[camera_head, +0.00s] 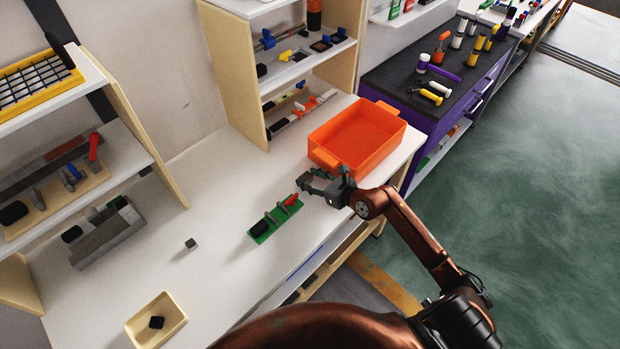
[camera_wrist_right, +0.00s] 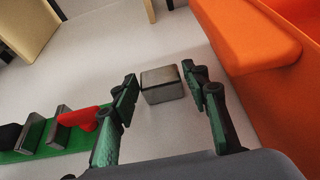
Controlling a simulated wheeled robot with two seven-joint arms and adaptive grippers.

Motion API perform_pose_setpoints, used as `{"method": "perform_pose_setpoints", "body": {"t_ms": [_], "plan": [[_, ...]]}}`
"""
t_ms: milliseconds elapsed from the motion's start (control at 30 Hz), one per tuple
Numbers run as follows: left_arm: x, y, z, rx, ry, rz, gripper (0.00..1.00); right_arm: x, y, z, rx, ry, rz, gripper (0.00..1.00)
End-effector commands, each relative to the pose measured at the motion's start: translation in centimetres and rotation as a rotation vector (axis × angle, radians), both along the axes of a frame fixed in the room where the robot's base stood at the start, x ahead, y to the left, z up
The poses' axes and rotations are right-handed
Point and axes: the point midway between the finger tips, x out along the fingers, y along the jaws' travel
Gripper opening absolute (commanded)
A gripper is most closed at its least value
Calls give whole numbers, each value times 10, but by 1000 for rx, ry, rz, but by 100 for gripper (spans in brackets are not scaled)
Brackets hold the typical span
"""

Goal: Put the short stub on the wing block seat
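My right gripper (camera_head: 306,182) hangs over the table between the green fixture and the orange bin. In the right wrist view, its fingertips (camera_wrist_right: 160,80) close on both sides of a small grey block (camera_wrist_right: 162,86), which looks like the short stub. The green fixture (camera_head: 275,218) lies on the table to the lower left of the gripper, with grey uprights, a red part and a black end block. It also shows at the left of the wrist view (camera_wrist_right: 50,150). I cannot tell which part is the wing block seat. My left gripper is not in view.
An orange bin (camera_head: 325,158) stands just behind the right gripper. A second small grey block (camera_head: 191,243) sits on the table. A beige tray (camera_head: 137,327) holds a dark block (camera_head: 156,322). A grey slotted block (camera_head: 108,236) stands at left. Table between them is clear.

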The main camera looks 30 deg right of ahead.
Motion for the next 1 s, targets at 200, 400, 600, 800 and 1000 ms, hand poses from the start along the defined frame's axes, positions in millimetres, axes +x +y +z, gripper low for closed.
{"method": "perform_pose_setpoints", "body": {"t_ms": [200, 400, 600, 800, 1000], "plan": [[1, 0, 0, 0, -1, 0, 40, 0, -1, 1, 0, -1, -1, 53], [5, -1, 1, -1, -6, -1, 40, -1, -1, 2, 0, -1, -2, 53], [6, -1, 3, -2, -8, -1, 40, -19, -8, 10, -1, 0, -3, 53], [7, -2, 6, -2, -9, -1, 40, -56, -19, 26, -2, 1, -1, 53], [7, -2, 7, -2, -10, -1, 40, -88, -30, 40, -1, 1, -3, 53]]}}
